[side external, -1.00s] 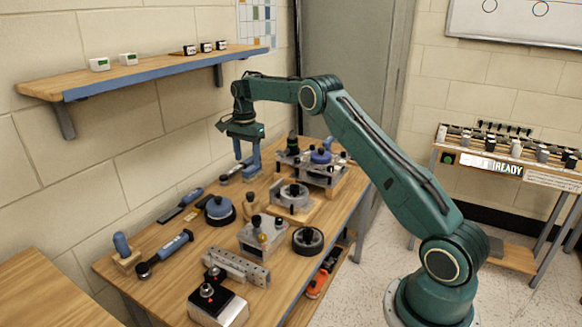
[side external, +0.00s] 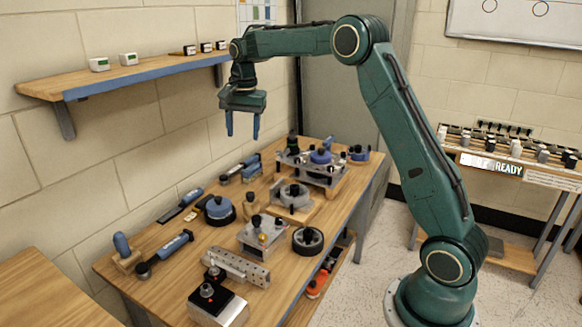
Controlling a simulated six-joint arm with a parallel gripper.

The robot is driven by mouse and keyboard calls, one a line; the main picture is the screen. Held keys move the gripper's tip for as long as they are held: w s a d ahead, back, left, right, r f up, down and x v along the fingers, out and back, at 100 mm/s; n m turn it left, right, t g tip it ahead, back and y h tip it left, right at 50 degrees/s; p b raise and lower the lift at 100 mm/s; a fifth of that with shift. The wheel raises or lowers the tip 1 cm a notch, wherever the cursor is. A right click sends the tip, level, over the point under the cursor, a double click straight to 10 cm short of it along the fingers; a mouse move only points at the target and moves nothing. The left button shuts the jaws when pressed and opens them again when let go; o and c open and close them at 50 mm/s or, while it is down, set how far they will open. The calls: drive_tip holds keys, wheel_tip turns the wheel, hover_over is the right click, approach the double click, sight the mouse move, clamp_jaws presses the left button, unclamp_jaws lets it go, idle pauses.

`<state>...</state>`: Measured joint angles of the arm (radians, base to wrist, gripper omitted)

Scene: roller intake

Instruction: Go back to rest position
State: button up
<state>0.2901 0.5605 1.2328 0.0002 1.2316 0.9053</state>
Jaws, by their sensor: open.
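My gripper (side external: 242,125) hangs from my green arm, pointing down, high above the back left part of the wooden workbench. Its two blue fingers are apart and nothing is between them. It is clear of all the parts on the bench. Below it on the bench lies a blue and dark hand tool (side external: 240,169).
The workbench (side external: 203,271) holds metal fixtures (side external: 292,197), a black wheel (side external: 308,240), a blue-handled tool (side external: 165,252) and a button box (side external: 216,300). A wall shelf (side external: 140,75) with small boxes is at the left, near my gripper's height. A rack (side external: 505,150) reading READY stands at right.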

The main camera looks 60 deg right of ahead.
drive_tip(key=s+a+r+n+t, duration=0.1)
drive_tip(key=s+a+r+n, duration=0.3)
drive_tip(key=s, duration=0.4)
drive_tip(key=s+a+r+n+t, duration=0.1)
drive_tip(key=s+a+r+n, duration=0.2)
drive_tip(key=s+a+r, duration=0.35)
drive_tip(key=s+a+f+n+t, duration=0.1)
drive_tip(key=s+a+f+n, duration=0.1)
drive_tip(key=s, duration=0.8)
drive_tip(key=s+a+f+n+t, duration=0.1)
drive_tip(key=s+a+f+n, duration=0.2)
drive_tip(key=s, duration=0.8)
wheel_tip(320, 180, down, 3)
drive_tip(key=shift+a+r+n, duration=0.2)
drive_tip(key=shift+n, duration=0.7)
